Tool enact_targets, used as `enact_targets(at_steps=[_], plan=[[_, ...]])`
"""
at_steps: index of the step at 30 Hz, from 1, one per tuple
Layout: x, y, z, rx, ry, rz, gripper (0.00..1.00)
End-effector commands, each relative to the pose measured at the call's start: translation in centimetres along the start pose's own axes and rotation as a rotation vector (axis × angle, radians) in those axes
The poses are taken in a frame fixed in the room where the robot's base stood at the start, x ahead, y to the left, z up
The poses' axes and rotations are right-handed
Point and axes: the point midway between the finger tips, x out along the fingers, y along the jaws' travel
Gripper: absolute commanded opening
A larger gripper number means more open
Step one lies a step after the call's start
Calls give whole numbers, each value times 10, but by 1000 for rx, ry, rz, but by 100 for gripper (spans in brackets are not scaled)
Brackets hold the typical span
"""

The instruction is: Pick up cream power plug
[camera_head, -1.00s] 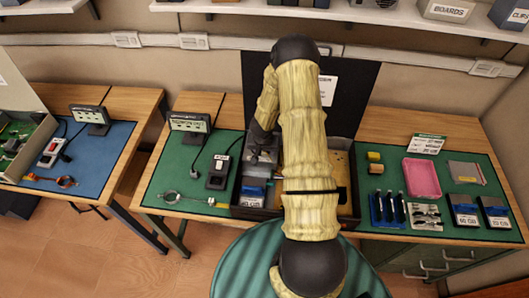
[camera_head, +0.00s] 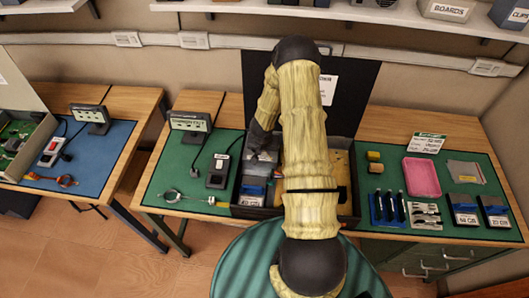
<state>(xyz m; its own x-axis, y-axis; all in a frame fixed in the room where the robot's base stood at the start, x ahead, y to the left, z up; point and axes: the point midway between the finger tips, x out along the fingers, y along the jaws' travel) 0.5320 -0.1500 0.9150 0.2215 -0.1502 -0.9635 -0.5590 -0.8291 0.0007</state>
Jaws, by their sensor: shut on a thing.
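My gripper (camera_head: 262,152) is at the end of my tan, dark-jointed arm, low over the left part of an open case (camera_head: 240,212) on the middle bench. Its dark fingers point down among grey and dark items in the case. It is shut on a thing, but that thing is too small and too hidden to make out. I cannot pick out a cream power plug for sure in this view. My forearm hides much of the middle of the case.
A black device (camera_head: 218,170) and a ring-shaped tool (camera_head: 183,198) lie left of the case. To its right are a pink tray (camera_head: 422,177), tools on a blue mat (camera_head: 376,212) and labelled boxes (camera_head: 464,212). A dark panel stands behind. A round green surface (camera_head: 240,262) is in front.

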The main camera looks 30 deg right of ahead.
Motion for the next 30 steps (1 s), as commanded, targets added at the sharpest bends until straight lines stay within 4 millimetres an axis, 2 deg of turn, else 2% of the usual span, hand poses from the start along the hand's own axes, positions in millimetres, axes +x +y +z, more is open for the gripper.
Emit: enact_targets(at_steps=[7,11,14,24,30], plan=[[-2,0,-1,-1,0,0,6],[-9,0,-4,-3,3,2,6],[-20,0,-7,-3,4,1,6],[-80,-1,-22,-3,3,0,6],[-95,0,-26,-1,0,0,6]])
